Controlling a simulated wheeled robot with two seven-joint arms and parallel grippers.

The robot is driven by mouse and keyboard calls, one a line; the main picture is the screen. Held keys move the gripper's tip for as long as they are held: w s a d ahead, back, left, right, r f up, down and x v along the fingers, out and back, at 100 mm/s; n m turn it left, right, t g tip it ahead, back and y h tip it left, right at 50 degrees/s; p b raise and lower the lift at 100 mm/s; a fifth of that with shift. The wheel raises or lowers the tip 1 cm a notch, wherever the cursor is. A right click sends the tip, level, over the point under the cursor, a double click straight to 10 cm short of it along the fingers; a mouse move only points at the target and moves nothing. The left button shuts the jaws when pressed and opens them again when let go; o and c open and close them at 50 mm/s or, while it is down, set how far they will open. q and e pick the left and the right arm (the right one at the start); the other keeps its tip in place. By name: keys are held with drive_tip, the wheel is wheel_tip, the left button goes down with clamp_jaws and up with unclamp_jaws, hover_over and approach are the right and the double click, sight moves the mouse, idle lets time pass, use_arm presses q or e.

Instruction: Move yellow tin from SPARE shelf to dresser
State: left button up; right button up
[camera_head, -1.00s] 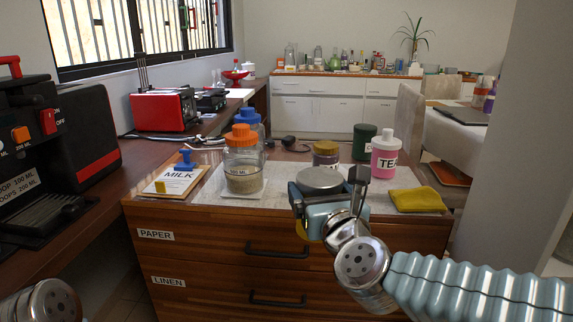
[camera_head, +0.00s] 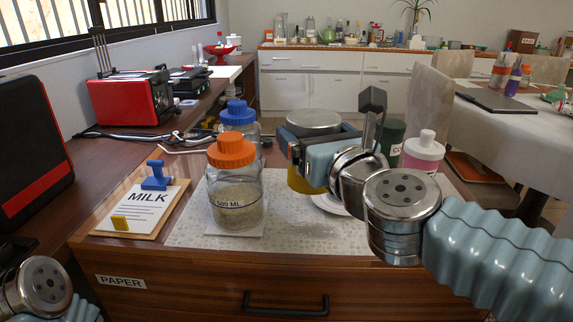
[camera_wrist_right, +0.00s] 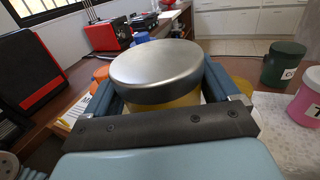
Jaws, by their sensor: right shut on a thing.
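The yellow tin (camera_head: 299,181) has a round grey metal lid and is between the fingers of my right gripper (camera_head: 318,155), which is shut on it. In the right wrist view, the tin's lid (camera_wrist_right: 157,70) fills the middle, with a finger on either side. The tin is upright over the dresser (camera_head: 195,272), above the patterned mat (camera_head: 300,236). A white plate (camera_head: 343,204) partly shows behind and below the gripper. I cannot tell whether the tin touches anything beneath. My left gripper is not in view.
A jar with an orange lid (camera_head: 235,190) stands left of the tin, a blue-lidded jar (camera_head: 238,122) behind it. A green canister (camera_head: 392,138) and pink tea bottle (camera_head: 423,152) stand right. A MILK clipboard (camera_head: 146,209) lies left. The mat's front is bare.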

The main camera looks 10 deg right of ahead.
drive_tip(key=w+f+b, duration=0.1)
drive_tip(key=w+f, duration=0.3)
drive_tip(key=w+f+b, duration=0.2)
drive_tip(key=w+f, duration=0.2)
drive_tip(key=w, duration=0.1)
drive_tip(key=w+f+b, duration=0.2)
drive_tip(key=w+f, duration=0.2)
drive_tip(key=w, duration=0.1)
drive_tip(key=shift+w+f, duration=0.2)
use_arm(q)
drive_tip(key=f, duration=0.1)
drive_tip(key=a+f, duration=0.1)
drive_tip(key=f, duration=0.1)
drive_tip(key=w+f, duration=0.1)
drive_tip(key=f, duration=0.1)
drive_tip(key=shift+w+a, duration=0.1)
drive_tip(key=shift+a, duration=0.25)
use_arm(e)
drive_tip(key=shift+f, duration=0.2)
